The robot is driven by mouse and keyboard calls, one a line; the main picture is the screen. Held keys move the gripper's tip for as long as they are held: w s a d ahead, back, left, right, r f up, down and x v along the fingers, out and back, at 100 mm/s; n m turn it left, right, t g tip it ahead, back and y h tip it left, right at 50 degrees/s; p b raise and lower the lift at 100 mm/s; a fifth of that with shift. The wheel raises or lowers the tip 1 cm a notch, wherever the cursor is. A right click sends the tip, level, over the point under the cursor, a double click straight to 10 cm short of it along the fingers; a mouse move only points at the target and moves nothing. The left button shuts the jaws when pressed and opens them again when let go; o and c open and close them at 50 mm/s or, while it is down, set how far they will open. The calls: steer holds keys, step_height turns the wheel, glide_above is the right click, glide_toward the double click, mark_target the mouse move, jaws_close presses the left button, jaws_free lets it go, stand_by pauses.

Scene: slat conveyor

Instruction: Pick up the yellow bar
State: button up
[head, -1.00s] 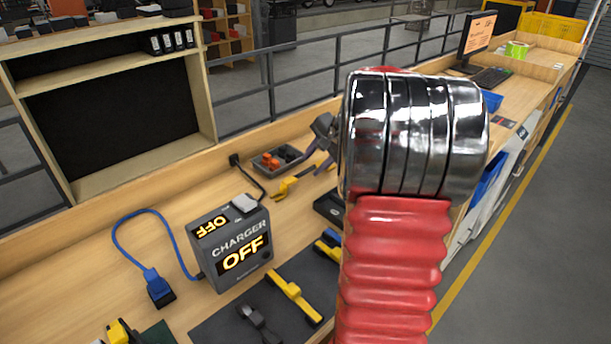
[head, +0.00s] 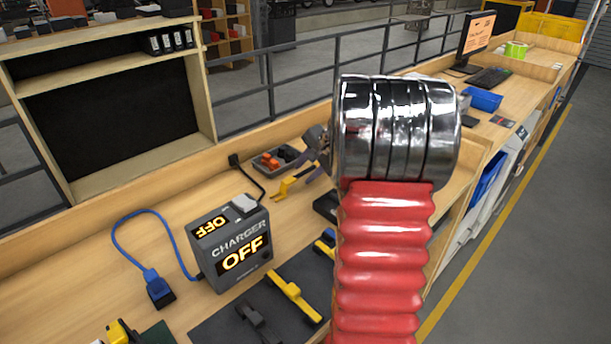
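The yellow bar (head: 293,296) lies flat on a dark mat (head: 222,325) at the front of the wooden bench, right of and in front of the charger. My gripper (head: 306,168) shows small and partly hidden at the left of my chrome wrist, above the bench and well behind the bar. My red arm covers the bench to the right of the bar.
The charger (head: 231,246) reads OFF; a blue cable runs to a blue plug (head: 158,288). A dark tool (head: 258,322) lies left of the bar. Another yellow piece (head: 325,247) is partly behind my arm. A yellow-handled tool (head: 292,184) and a grey tray (head: 268,165) sit farther back.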

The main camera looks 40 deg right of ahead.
steer(key=shift+c, duration=0.5)
jaws_close()
